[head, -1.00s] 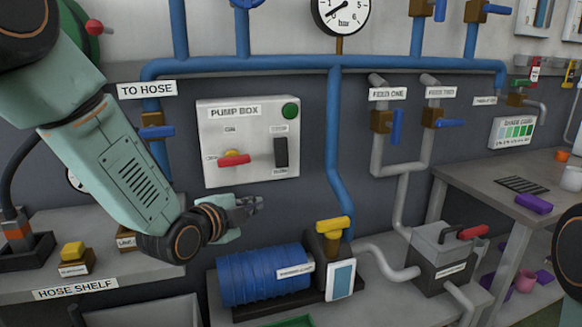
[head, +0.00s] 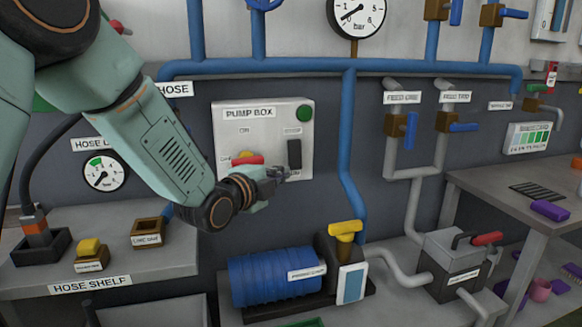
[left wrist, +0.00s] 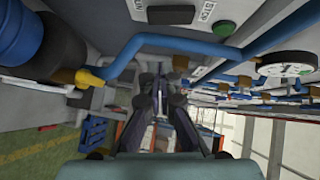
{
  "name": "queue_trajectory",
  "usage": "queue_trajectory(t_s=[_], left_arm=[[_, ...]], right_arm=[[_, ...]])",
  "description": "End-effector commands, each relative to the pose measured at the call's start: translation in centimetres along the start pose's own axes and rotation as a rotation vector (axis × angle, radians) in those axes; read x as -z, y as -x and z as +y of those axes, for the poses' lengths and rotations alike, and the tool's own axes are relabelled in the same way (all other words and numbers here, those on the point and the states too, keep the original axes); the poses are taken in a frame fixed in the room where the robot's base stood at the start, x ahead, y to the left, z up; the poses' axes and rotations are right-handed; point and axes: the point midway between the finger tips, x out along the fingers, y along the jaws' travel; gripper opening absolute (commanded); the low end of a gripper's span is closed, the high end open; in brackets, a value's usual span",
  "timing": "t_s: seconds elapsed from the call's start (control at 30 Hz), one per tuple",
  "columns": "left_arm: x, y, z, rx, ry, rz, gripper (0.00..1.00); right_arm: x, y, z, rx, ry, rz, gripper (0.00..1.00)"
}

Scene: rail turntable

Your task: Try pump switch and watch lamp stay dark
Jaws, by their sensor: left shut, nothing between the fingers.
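The grey pump box (head: 225,138) hangs on the dark wall in the head view. Its round lamp (head: 305,112) at top right is dull green, with no visible glow. The black switch (head: 294,153) sits upright at right; its setting is too small to read. A red handle (head: 247,159) on yellow is partly hidden by my arm. My left gripper (head: 278,174) is shut and empty, just below the switch in the picture; contact is not clear. The left wrist view shows its fingers (left wrist: 160,100) and, apart from them at the top, the switch (left wrist: 170,14) between RUN and STOP labels. My right gripper is out of view.
A blue pump (head: 270,278) with a yellow handle (head: 345,228) stands below the box. A vertical blue pipe (head: 348,150) runs close to its right. The hose shelf (head: 130,272) is at left, a workbench (head: 490,190) at right. The wall right of the box holds valves.

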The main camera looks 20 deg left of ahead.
Motion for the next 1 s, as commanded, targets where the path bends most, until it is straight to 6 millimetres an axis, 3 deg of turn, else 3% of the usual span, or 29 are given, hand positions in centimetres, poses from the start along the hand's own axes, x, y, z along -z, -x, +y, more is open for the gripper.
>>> queue_trajectory(t_s=[0.43, 0.5, 0.73, 1.0], left_arm=[[0.1, -7.1, 0.2, 0.000, -0.001, 0.002, 0.00], [-0.7, -7.8, 0.2, -0.001, 0.004, 0.000, 0.00], [-2.3, -9.4, 0.1, 0.000, 0.002, 0.001, 0.00], [-2.8, -9.8, 0.1, -0.001, 0.002, 0.001, 0.00]], right_arm=[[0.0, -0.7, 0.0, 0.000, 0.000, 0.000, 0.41], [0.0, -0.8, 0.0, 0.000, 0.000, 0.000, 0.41], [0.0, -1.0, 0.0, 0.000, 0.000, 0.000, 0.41], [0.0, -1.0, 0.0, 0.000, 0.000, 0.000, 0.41]])
